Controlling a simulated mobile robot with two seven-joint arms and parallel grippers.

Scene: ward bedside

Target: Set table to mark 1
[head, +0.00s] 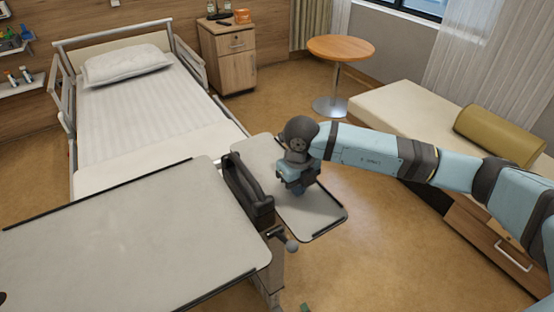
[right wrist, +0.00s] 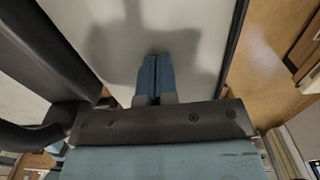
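The overbed table has a large grey-white top (head: 120,235) at the lower left, reaching over the foot of the bed. A narrower side top (head: 316,214) lies to its right, with a dark handle-like block (head: 248,190) between them. A lever with a grey ball knob (head: 291,246) sticks out below the block. My right gripper (head: 297,190) points down over the side top. In the right wrist view its blue fingers (right wrist: 154,75) are together with nothing between them, above the pale side top (right wrist: 140,25). No numbered mark is readable. My left gripper is out of view.
A made bed (head: 140,110) stands behind the table. A bedside cabinet (head: 228,58) and a round wooden table (head: 341,48) are at the back. A cream bench (head: 415,115) with an olive bolster (head: 499,134) is at the right. Floor is clear between bed and bench.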

